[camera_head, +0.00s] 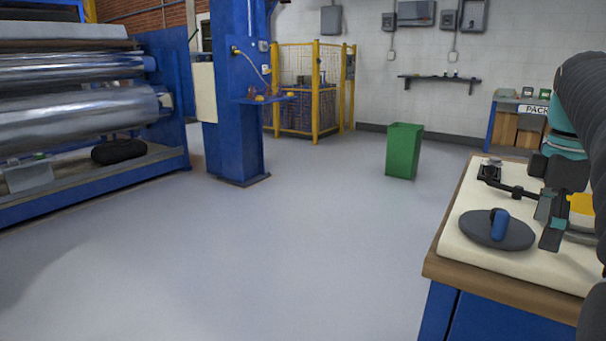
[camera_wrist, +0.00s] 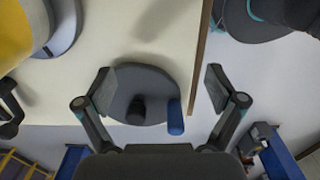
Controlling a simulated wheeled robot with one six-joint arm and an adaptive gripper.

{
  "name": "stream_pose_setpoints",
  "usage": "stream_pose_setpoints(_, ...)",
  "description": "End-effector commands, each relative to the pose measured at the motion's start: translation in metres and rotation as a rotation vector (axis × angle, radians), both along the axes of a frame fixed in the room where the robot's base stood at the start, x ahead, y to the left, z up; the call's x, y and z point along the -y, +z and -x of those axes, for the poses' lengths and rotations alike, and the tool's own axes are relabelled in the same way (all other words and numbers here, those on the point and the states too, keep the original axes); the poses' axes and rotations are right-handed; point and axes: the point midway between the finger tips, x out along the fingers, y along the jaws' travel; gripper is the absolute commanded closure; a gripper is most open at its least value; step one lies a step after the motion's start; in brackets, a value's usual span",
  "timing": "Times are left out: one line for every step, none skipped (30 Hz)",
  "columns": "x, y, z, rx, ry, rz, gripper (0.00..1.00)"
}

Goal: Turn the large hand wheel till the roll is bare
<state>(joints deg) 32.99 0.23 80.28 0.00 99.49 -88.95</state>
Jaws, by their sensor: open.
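A dark grey round hand wheel (camera_head: 484,231) with an upright blue handle (camera_head: 501,224) lies on the cream top of the bench at the right. In the wrist view the wheel (camera_wrist: 150,82) and its blue handle (camera_wrist: 175,117) show between my fingers, with a dark hub beside the handle. My gripper (camera_head: 548,222) is open and empty; in the wrist view its fingers (camera_wrist: 161,88) stand apart on either side of the wheel. Contact cannot be told. A yellow roll (camera_head: 582,208) is partly hidden behind my gripper; it also shows in the wrist view (camera_wrist: 22,32), above a grey disc.
The bench (camera_head: 462,262) has a wooden edge, and a small dark device (camera_head: 489,173) sits at its far corner. A green bin (camera_head: 403,151), a blue column (camera_head: 235,120) and a machine with large silver rollers (camera_head: 75,118) stand beyond. The floor between is clear.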

Motion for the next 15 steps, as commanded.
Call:
stream_pose_setpoints(0.0,0.0,0.0,0.0,0.0,0.0,0.06)
stream_pose_setpoints(0.0,0.0,0.0,0.0,0.0,0.0,0.06)
stream_pose_setpoints(0.0,0.0,0.0,0.0,0.0,0.0,0.06)
stream_pose_setpoints(0.0,0.0,0.0,0.0,0.0,0.0,0.06)
stream_pose_setpoints(0.0,0.001,0.0,0.0,0.0,0.0,0.06)
stream_pose_setpoints(0.0,0.002,0.0,0.0,0.0,0.0,0.06)
stream_pose_setpoints(0.0,0.004,0.0,0.0,0.0,0.0,0.06)
stream_pose_setpoints(0.0,0.006,0.0,0.0,0.0,0.0,0.06)
stream_pose_setpoints(0.0,0.009,0.0,0.0,0.0,0.0,0.06)
stream_pose_setpoints(0.0,0.012,0.0,0.0,0.0,0.0,0.06)
stream_pose_setpoints(0.0,0.014,0.0,0.0,0.0,0.0,0.06)
stream_pose_setpoints(0.0,0.017,0.0,0.0,0.0,0.0,0.06)
stream_pose_setpoints(0.0,0.019,0.0,0.0,0.0,0.0,0.06)
stream_pose_setpoints(0.0,0.021,0.0,0.0,0.0,0.0,0.06)
stream_pose_setpoints(0.0,0.023,0.0,0.0,0.0,0.0,0.06)
